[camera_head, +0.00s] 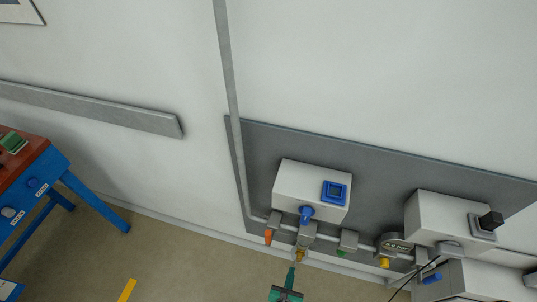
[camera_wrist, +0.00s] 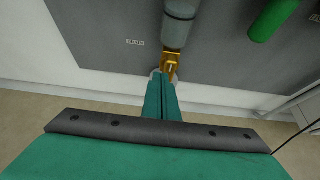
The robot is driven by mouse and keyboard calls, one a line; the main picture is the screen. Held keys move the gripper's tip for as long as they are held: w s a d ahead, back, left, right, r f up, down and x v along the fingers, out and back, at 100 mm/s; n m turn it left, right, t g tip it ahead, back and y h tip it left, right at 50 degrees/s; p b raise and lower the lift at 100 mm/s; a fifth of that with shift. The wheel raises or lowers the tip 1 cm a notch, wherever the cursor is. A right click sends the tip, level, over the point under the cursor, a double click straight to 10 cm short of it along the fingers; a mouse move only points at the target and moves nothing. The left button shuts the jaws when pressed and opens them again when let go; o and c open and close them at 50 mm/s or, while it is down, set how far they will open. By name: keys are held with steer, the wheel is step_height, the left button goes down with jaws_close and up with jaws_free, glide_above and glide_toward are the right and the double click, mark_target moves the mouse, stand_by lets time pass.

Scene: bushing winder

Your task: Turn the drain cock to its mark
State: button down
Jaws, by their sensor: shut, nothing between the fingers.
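The drain cock appears to be the brass-yellow fitting (camera_head: 301,256) under a grey pipe stub on the grey wall panel. In the wrist view the brass fitting (camera_wrist: 170,64) hangs below the grey cylinder, straight ahead of my fingers. A small white label (camera_wrist: 135,43) is on the panel to its left; its text is too small to read surely. My gripper (camera_head: 291,268) is just below the brass fitting, its teal fingers shut together and empty. In the wrist view the fingertips (camera_wrist: 162,80) end at or right beside the brass; contact cannot be told. No mark is clearly visible.
A white box (camera_head: 300,188) with a blue knob (camera_head: 306,213) is above the fitting. An orange handle (camera_head: 268,237) is to the left, a green one (camera_head: 341,252) to the right; the wrist view shows a green cylinder (camera_wrist: 275,18). A blue-legged table (camera_head: 95,203) stands far left.

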mark_target(299, 261)
steer(key=w, duration=0.2)
steer(key=w+d, duration=0.1)
steer(key=w, duration=0.2)
steer(key=shift+w+d, duration=0.3)
steer(key=shift+d, duration=0.05)
steer(key=shift+w, duration=0.15)
stand_by(0.3)
steer(key=shift+s+d+r, duration=0.1)
steer(key=shift+s+d, duration=0.05)
steer(key=shift+d, duration=0.3)
steer(key=shift+s+d+r, duration=0.1)
steer(key=shift+d, duration=0.35)
steer(key=shift+d, duration=0.1)
steer(key=shift+s+d, duration=0.15)
steer(key=shift+d, duration=0.2)
steer(key=shift+s+d+f, duration=0.15)
steer(key=shift+d+f, duration=0.15)
steer(key=shift+d, duration=0.45)
steer(key=shift+s, duration=0.1)
stand_by(0.3)
steer(key=shift+d+r, duration=0.15)
steer(key=shift+r, duration=0.25)
